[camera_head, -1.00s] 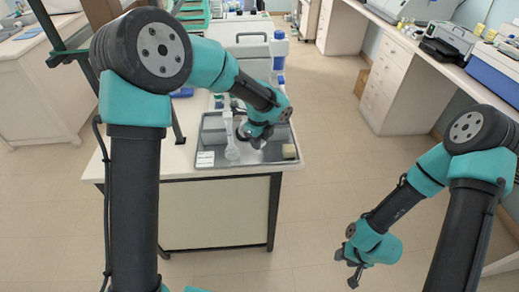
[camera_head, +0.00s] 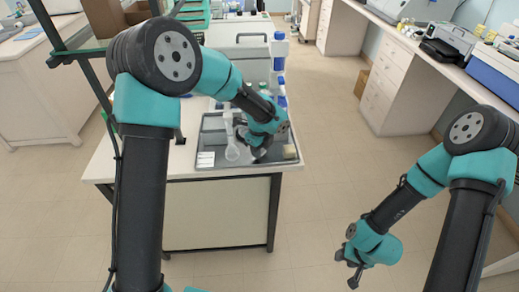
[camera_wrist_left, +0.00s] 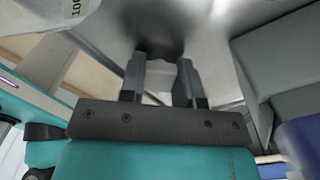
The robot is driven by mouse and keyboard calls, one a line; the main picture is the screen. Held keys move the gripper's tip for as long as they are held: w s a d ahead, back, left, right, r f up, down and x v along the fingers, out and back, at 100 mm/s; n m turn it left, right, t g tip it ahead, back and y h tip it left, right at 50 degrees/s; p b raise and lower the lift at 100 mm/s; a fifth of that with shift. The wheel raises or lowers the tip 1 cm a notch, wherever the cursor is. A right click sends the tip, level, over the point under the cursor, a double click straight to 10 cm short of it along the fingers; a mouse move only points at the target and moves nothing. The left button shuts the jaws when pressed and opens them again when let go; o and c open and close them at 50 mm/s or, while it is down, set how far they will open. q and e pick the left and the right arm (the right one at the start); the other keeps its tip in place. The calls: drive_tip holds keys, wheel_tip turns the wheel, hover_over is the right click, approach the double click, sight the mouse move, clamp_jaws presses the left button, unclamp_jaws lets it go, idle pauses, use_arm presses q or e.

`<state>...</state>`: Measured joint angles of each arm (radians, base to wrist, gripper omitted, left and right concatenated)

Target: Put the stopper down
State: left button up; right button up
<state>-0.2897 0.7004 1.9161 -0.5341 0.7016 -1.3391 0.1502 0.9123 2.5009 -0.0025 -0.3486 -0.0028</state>
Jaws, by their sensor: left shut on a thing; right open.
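My left gripper (camera_head: 258,152) is low over the grey metal tray (camera_head: 250,168) on the white bench. My right gripper (camera_head: 355,272) is open and empty, over the floor at the lower right, away from the bench.
A clear flask-like vessel (camera_head: 232,151) lies or stands in the tray, left of my left gripper. A white label card (camera_head: 206,159) is at the tray's front left, and a tan block (camera_head: 290,152) at its right. Blue-capped bottles (camera_head: 280,48) stand behind.

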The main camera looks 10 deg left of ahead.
use_arm(q)
drive_tip(key=shift+f, duration=0.1)
drive_tip(key=o, duration=0.9)
wheel_tip(320, 180, up, 12)
idle(0.7)
